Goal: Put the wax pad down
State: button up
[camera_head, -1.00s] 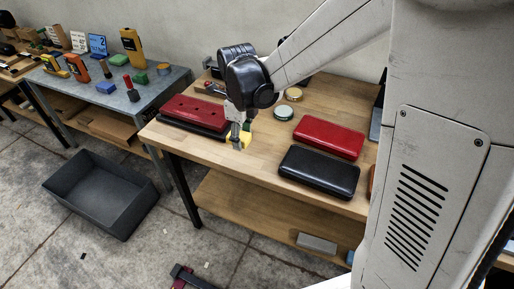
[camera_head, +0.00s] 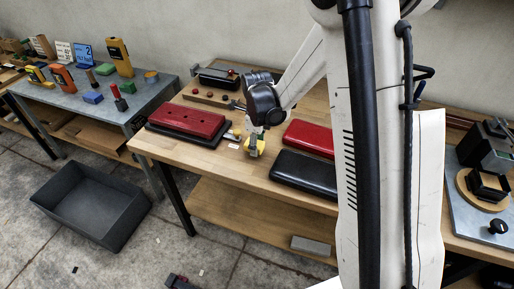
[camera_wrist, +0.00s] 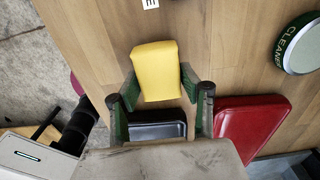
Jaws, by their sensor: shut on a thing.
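The wax pad is a yellow block (camera_head: 254,149), low over the wooden bench top or touching it; I cannot tell which. In the wrist view the yellow pad (camera_wrist: 157,66) sits between the two green-lined fingers of my gripper (camera_wrist: 162,86). My gripper (camera_head: 257,139) is shut on it, pointing down. A small white label (camera_head: 234,146) lies on the bench just left of the pad, and a lettered white label (camera_wrist: 150,3) shows at the top edge of the wrist view.
A red case (camera_head: 187,121) is left of my gripper. A second red case (camera_head: 308,137) and a black case (camera_head: 303,173) are at its right. A green-rimmed tin (camera_wrist: 302,45) shows in the wrist view. A dark bin (camera_head: 90,205) stands on the floor.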

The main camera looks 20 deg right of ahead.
jog(key=shift+f, duration=0.8)
jog(key=shift+f, duration=0.15)
jog(key=o, duration=1.3)
